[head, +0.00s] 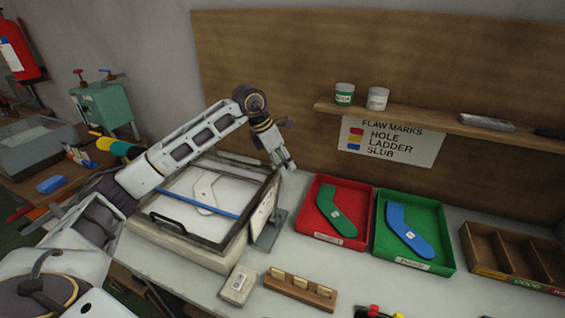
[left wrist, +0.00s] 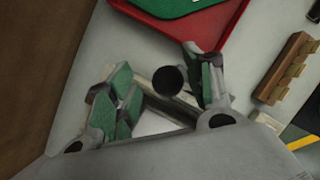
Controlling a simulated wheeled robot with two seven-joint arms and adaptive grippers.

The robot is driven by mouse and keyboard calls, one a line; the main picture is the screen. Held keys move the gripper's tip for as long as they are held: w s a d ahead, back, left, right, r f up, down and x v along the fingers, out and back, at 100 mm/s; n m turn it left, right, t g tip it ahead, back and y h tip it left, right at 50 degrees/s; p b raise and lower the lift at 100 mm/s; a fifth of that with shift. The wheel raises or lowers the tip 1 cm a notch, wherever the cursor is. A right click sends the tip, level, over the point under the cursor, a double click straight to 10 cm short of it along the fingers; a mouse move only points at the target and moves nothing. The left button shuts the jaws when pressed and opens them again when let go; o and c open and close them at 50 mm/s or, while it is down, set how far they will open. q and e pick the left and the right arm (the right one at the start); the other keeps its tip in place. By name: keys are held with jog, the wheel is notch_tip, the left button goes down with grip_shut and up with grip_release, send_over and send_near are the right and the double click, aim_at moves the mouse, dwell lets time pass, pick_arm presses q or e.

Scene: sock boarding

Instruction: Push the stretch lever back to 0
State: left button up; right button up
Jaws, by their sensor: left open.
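My left gripper (head: 286,166) hangs at the right side of the box-like boarding frame (head: 184,240), above a grey bracket (head: 270,232) and a white marked plate (head: 262,212). In the left wrist view the left gripper (left wrist: 165,88) is open, with green pads on both fingers. A dark round knob (left wrist: 168,80), apparently the stretch lever's end, sits between the fingers; I cannot tell whether they touch it. The lever's shaft is mostly hidden, and its scale reading is too small to tell. A white sock shape (head: 203,190) and a blue bar (head: 196,201) lie in the frame. My right gripper is not in view.
A red tray (head: 312,222) with a green sock and a green tray (head: 381,240) with a blue sock stand right of the frame. The red tray's edge (left wrist: 228,30) is near the gripper. A wooden block (head: 300,290) and a small white box (head: 238,284) stand in front.

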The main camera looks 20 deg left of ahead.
pick_arm(q)
jog(key=v, duration=1.1)
jog(key=shift+r, duration=0.25)
